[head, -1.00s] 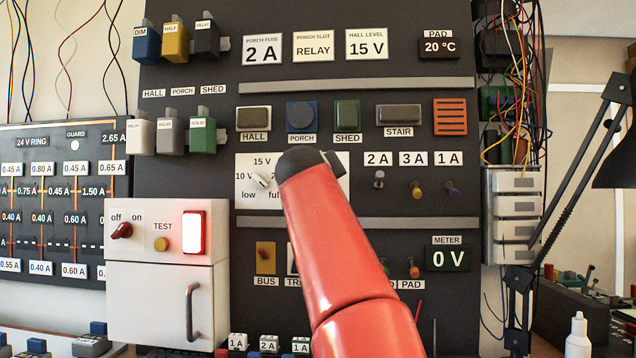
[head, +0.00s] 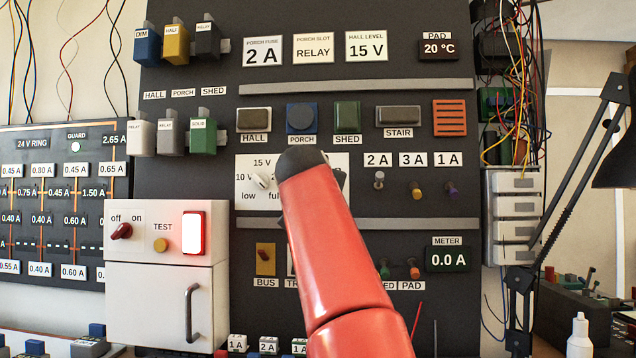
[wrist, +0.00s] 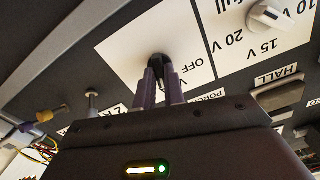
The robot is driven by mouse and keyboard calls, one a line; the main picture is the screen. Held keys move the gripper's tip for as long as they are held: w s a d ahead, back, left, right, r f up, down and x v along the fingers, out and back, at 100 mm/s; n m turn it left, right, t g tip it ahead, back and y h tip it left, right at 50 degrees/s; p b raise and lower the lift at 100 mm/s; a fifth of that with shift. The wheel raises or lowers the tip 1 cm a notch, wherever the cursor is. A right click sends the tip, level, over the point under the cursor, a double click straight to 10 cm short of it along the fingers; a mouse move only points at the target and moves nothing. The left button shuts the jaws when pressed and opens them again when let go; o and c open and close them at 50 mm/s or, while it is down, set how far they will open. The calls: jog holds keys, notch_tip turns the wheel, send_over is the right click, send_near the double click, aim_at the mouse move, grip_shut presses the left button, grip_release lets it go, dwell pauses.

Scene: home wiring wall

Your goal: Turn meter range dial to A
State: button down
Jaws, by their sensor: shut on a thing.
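The meter range dial (wrist: 157,60) is a dark knob on a white plate (wrist: 125,52), seen upside down in the wrist view. OFF shows beside the dial, and a V is partly covered by a finger. I cannot see an A mark. My gripper (wrist: 160,75) has both fingers shut on the dial. In the head view my red arm covers the dial and most of its plate. The METER display (head: 448,260) reads 0.0 A.
The hall level dial (head: 262,181) with its white pointer sits close to the left of my arm. Coloured pegs (head: 416,188) stick out at the right under 2 A, 3 A and 1 A labels. A black desk lamp (head: 580,170) stands at the far right.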

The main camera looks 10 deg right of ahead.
jog(key=shift+m, duration=0.4)
jog(key=c, duration=1.5)
grip_release()
jog(key=b+v, duration=0.4)
jog(key=v, duration=0.3)
jog(key=shift+s+a, duration=0.15)
jog(key=shift+s, duration=0.2)
